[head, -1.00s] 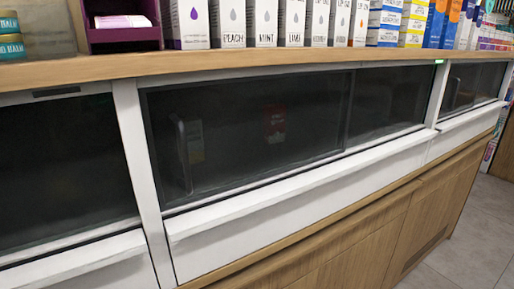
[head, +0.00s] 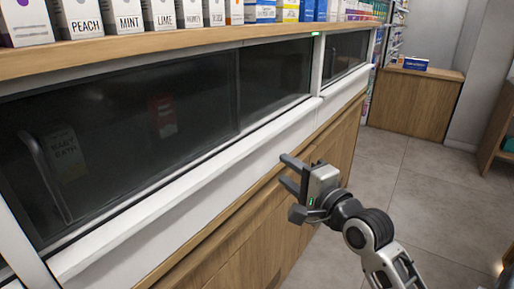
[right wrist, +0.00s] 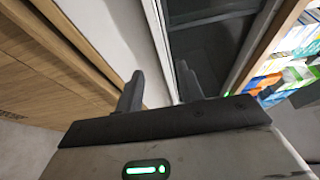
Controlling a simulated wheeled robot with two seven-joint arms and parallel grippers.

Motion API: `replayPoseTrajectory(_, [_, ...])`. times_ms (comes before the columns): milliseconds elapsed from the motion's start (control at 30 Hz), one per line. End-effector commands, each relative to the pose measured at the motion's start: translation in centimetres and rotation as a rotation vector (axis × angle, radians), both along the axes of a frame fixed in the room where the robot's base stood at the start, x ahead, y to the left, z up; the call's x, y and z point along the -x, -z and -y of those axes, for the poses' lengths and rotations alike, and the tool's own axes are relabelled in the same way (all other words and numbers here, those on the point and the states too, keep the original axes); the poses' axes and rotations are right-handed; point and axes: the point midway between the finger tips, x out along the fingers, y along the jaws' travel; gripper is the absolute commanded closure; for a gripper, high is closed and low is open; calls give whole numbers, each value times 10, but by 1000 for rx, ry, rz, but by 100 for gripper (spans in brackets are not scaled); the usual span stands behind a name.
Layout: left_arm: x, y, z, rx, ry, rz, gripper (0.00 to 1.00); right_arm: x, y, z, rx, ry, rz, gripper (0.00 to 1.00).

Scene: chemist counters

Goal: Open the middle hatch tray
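The middle hatch tray (head: 200,188) is the long white front under dark glass (head: 150,122) in the head view. It looks shut and flush with the counter. My right gripper (head: 285,171) is in front of the white front's right part, fingers pointing toward the counter. It is open and empty, and looks apart from the panel. In the right wrist view, the two fingers (right wrist: 160,91) stand apart, with the white panel (right wrist: 108,32) and dark glass (right wrist: 208,50) beyond. My left gripper is not in view.
A wooden counter top (head: 180,55) with boxes (head: 122,17) overhangs the hatches. Wooden cupboard doors (head: 250,230) are below. Another hatch (head: 345,55) lies farther right. Tiled floor (head: 405,175) is open to the right, with a wooden cabinet (head: 415,105) beyond.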

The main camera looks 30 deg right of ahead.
Motion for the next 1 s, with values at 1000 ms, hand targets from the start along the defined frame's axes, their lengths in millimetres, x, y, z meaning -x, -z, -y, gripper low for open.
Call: replayPoseTrajectory(1000, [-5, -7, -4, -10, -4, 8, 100, -122, 1, 0, 4, -1, -1, 62])
